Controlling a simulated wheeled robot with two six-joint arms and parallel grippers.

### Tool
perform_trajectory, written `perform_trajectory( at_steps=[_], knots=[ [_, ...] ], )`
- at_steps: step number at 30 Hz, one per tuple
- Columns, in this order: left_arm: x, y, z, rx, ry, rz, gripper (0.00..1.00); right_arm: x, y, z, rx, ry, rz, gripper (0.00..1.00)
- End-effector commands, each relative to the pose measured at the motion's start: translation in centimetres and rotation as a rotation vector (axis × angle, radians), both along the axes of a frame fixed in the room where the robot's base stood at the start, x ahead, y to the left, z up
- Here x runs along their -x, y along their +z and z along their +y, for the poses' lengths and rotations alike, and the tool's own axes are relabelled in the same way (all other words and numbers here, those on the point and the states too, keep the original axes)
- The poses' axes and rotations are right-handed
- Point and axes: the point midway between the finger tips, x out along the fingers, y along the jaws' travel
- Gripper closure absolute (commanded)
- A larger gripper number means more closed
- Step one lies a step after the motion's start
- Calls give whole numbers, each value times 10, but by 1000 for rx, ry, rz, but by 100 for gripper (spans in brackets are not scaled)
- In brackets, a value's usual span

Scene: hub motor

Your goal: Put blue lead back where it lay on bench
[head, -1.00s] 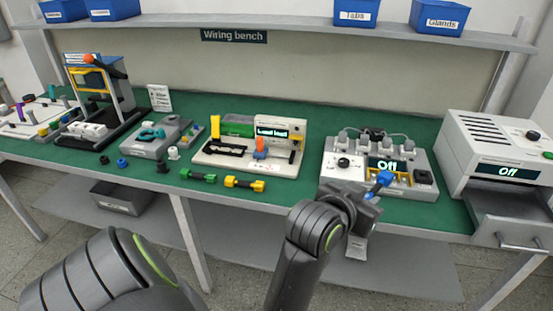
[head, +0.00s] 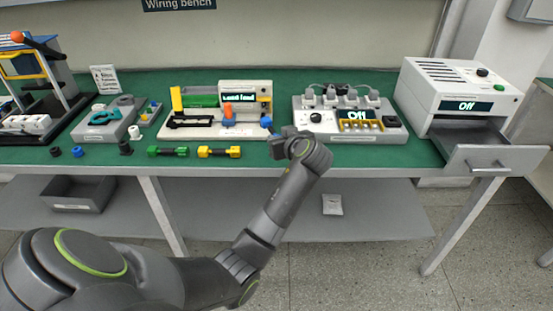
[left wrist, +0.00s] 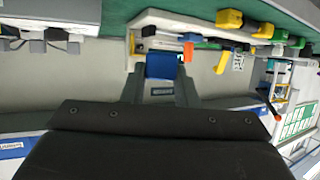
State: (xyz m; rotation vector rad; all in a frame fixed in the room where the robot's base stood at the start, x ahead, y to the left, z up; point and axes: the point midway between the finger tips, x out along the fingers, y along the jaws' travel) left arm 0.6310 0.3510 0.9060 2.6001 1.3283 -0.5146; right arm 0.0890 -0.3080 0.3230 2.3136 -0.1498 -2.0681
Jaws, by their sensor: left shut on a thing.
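The blue lead (head: 266,121) is held in my left gripper (head: 273,131). In the left wrist view the lead's blue end (left wrist: 160,65) sits between the two fingers (left wrist: 160,88). Most of the lead is hidden by the gripper in the head view. The gripper is over the front part of the green bench top, right of the yellow lead (head: 219,151). The green lead (head: 168,151) lies left of the yellow one, both along the bench's front edge. My right gripper is not in view.
Behind the gripper stand the "Lead test" tester (head: 200,132) and, to the right, the grey socket unit (head: 375,136) reading Off. The white oven-like box (head: 450,75) has its drawer (head: 495,157) out. Bare green bench (head: 420,152) shows before the socket unit.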

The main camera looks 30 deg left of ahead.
Motion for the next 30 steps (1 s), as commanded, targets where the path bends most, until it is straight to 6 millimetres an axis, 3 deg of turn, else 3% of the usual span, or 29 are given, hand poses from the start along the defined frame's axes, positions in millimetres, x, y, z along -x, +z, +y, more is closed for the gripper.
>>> perform_trajectory(
  at_steps=[3,11,16,26,27,30],
  knots=[
    [1,-24,0,1,0,5,100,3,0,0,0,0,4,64],
    [1,-47,-1,0,-3,3,100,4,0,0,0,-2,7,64],
    [1,-71,-1,1,-3,4,100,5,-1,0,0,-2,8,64],
    [0,-77,-1,1,-4,0,100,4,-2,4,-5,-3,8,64],
    [0,-77,-1,2,-4,1,71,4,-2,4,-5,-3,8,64],
    [0,-76,-1,2,-4,1,58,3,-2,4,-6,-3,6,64]
  ],
)
